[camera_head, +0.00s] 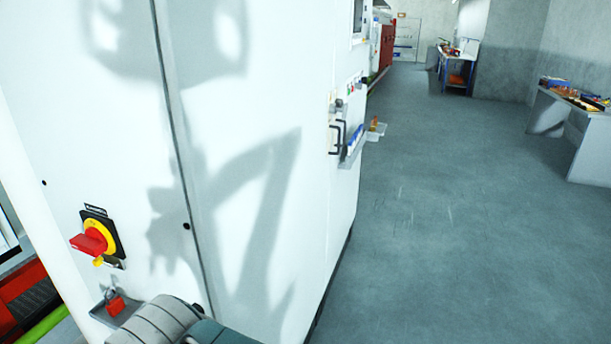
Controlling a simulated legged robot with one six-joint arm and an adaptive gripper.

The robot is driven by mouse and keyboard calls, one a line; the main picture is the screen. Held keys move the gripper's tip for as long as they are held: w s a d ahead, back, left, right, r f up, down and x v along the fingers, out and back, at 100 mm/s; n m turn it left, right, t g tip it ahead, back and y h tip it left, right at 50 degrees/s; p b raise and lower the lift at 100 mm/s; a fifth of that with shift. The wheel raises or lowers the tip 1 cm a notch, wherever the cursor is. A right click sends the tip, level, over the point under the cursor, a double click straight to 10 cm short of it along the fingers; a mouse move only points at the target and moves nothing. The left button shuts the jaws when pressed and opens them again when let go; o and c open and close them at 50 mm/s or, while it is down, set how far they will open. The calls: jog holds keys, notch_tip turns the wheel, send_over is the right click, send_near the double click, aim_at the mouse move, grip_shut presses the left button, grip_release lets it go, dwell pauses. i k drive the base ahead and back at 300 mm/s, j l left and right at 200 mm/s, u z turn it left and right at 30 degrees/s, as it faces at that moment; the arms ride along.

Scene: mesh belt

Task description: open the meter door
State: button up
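A tall white cabinet (290,100) fills the left half of the view. A vertical dark seam (180,140) parts its front into two flat panels, both flush and closed. I cannot tell which part is the meter door. A red handle on a yellow and black rotary switch (97,238) sits on the left panel. A red padlock (115,304) is on a small grey ledge below it. The shadow of an arm falls across the panels. Part of my arm seems to show at the bottom edge. My gripper itself is not in view.
Black handles (338,136) and a small shelf (354,145) stick out from the cabinet's right side. Open grey floor (440,200) lies to the right. A workbench (585,125) with tools stands at the right edge, and a blue-legged table (458,65) farther back.

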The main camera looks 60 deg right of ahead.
aim_at(249, 83)
jog(key=z, duration=1.95)
jog(key=l, duration=0.95)
jog(key=i+l+z, duration=0.1)
jog(key=i+l, duration=0.6)
jog(key=i, duration=0.15)
jog(key=i+j, duration=0.25)
jog(key=i, duration=0.3)
